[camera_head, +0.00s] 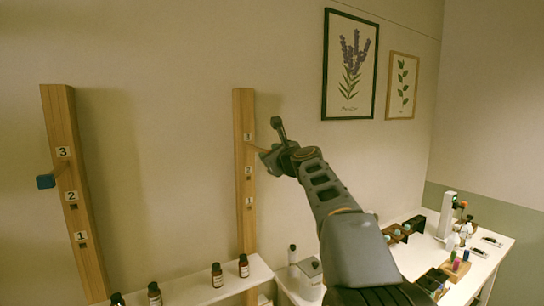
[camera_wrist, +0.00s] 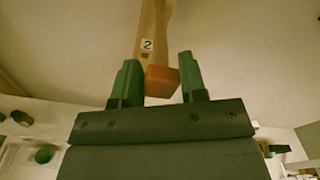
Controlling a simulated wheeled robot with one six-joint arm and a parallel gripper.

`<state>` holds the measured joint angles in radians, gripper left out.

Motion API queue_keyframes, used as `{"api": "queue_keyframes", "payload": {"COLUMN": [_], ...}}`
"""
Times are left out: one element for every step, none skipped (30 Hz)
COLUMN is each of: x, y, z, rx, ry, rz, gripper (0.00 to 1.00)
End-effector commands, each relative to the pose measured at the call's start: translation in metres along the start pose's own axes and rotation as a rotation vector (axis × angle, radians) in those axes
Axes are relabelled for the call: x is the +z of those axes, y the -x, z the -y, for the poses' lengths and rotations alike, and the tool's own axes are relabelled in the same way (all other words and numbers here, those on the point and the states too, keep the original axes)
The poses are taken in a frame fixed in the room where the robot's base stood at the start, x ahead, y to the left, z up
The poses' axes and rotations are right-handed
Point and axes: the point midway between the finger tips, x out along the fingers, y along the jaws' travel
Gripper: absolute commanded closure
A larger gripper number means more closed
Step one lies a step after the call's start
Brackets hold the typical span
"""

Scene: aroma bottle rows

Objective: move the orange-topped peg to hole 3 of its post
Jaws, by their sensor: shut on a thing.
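The orange-topped peg shows its orange block (camera_wrist: 161,80) between the green fingers of my gripper (camera_wrist: 160,72) in the wrist view. In the head view the peg's orange top (camera_head: 264,154) sits at my gripper (camera_head: 271,155), just right of the right wooden post (camera_head: 245,225). My gripper is shut on the peg. Its thin shaft reaches toward the post just below the top label; I cannot tell whether its tip is in a hole. The top label (camera_head: 247,138) is too small to read surely. A label 2 (camera_wrist: 147,44) shows on the post in the wrist view.
A left post (camera_head: 88,255) with labels 3, 2 and 1 holds a blue-topped peg (camera_head: 46,181) near its label 3. A white shelf (camera_head: 205,293) with several dark bottles lies below. A cluttered white table (camera_head: 425,255) stands right. Framed pictures hang behind.

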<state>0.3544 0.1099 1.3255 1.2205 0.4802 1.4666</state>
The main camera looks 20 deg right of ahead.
Motion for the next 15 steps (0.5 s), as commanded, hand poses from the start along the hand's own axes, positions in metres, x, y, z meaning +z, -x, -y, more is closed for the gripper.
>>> {"api": "queue_keyframes", "payload": {"x": [0.000, 0.000, 0.000, 0.000, 0.000, 0.000, 0.000, 0.000, 0.000, 0.000, 0.001, 0.001, 0.000, 0.000, 0.000], "y": [-0.002, -0.002, -0.003, -0.004, -0.005, -0.006, -0.007, -0.007, -0.008, -0.009, -0.010, -0.011, -0.012, -0.012, -0.013], "z": [0.000, 0.000, 0.000, 0.000, 0.000, 0.000, 0.000, 0.000, 0.000, 0.000, 0.000, 0.000, 0.000, -0.001, -0.001], "rx": [0.000, 0.000, 0.000, 0.000, 0.000, 0.000, 0.000, 0.000, 0.000, 0.000, 0.000, 0.000, 0.000, 0.000, 0.000], "ry": [0.000, -0.001, -0.001, -0.002, -0.002, -0.002, -0.002, -0.002, -0.001, -0.001, -0.001, 0.000, 0.000, 0.000, 0.000], "rz": [0.000, 0.000, 0.000, 0.000, -0.001, 0.000, 0.000, 0.000, 0.000, 0.000, 0.000, 0.000, 0.000, 0.000, 0.000], "gripper": [0.85, 0.85, 0.85, 0.85, 0.85, 0.85, 0.85, 0.85, 0.85, 0.85, 0.85, 0.85, 0.85, 0.85, 0.85]}}
